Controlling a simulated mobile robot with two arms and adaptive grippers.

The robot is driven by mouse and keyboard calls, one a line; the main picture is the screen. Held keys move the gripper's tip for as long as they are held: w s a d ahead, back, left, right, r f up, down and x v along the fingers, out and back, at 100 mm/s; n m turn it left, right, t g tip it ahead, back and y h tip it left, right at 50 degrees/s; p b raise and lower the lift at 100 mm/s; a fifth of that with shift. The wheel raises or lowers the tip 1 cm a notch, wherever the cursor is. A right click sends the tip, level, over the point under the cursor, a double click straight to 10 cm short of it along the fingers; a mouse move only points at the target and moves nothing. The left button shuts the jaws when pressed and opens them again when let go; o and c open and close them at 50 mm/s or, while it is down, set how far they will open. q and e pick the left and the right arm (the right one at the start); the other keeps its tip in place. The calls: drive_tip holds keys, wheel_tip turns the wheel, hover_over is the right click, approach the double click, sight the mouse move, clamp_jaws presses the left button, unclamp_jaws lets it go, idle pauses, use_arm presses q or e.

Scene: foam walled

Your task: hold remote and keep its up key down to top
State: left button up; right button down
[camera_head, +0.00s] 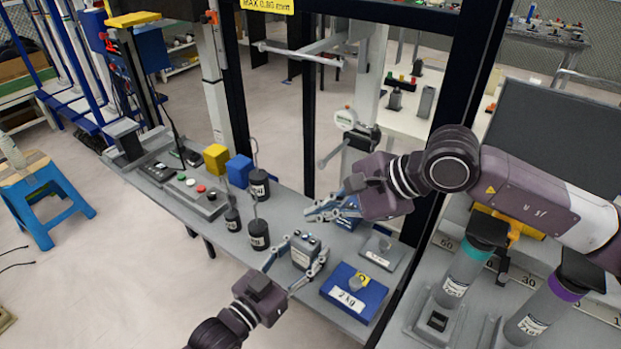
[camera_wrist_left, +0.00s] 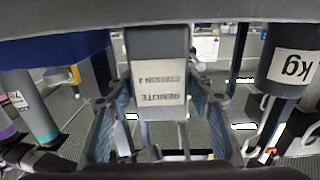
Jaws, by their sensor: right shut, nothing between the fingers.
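The remote (camera_head: 304,251) is a small grey box with a light label and small keys on its top; which key is up is too small to tell.
Black weights (camera_head: 258,234) with hooks stand left of the remote. A blue 2 kg block (camera_head: 340,304) and a grey plate (camera_head: 381,252) lie to the right. A control box (camera_head: 207,204), a yellow cube (camera_head: 216,158) and a blue cube (camera_head: 239,170) are farther left. A dark frame post (camera_head: 309,120) rises behind.

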use_arm(q)
drive_tip(key=o, duration=0.3)
drive_tip(key=shift+s, duration=0.1)
